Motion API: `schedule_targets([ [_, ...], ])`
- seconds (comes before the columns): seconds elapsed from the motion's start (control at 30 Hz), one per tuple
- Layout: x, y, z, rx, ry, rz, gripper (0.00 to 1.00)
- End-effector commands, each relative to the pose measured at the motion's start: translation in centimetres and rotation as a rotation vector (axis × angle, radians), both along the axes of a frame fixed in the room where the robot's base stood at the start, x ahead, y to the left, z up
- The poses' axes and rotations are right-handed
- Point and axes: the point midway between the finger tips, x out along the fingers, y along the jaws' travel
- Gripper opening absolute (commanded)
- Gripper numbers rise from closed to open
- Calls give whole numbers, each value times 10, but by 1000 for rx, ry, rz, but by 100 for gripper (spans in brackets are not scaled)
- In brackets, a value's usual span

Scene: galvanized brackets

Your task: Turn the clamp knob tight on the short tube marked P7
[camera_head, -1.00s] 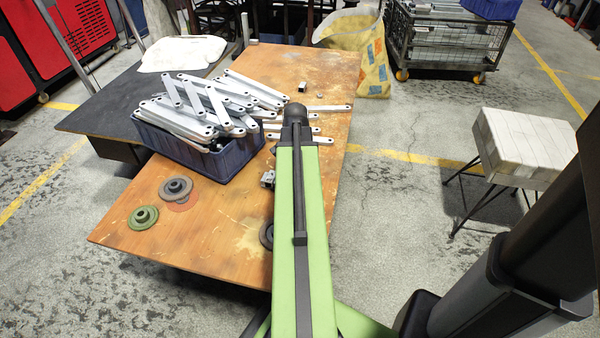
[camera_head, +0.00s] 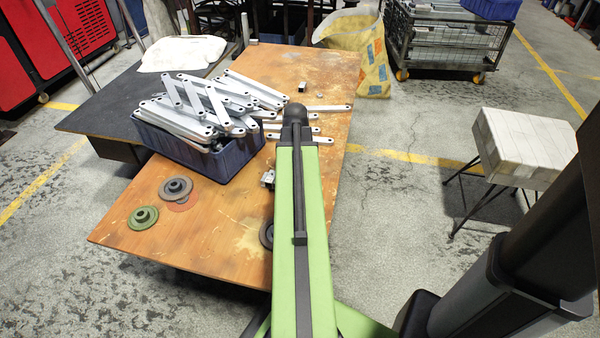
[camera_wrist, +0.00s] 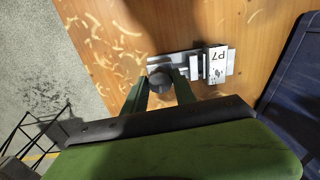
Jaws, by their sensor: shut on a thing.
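The short tube marked P7 (camera_wrist: 217,58) shows in the wrist view as a pale metal piece with a black-lettered label. A metal clamp (camera_wrist: 190,64) lies beside it on the wooden table. The clamp's dark round knob (camera_wrist: 159,76) is at its left end. My gripper (camera_wrist: 159,86) is shut on the knob, with one green finger on each side. In the head view my arm hides the knob and the gripper; only a small metal part of the fixture (camera_head: 268,178) shows at the arm's left.
A blue crate (camera_head: 205,165) heaped with galvanized brackets (camera_head: 200,105) stands left of my arm. Loose brackets (camera_head: 328,108) lie beyond it. A grey disc (camera_head: 175,187) and a green disc (camera_head: 143,217) lie at front left.

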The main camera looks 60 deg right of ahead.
Motion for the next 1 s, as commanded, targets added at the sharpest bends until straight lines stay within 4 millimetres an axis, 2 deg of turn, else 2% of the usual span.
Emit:
schedule_targets([
  [0.33,0,0,0,0,0,-2,0],
  [0.43,0,0,0,0,0,-76,0],
  [1.0,0,0,0,0,0,-1266,0],
])
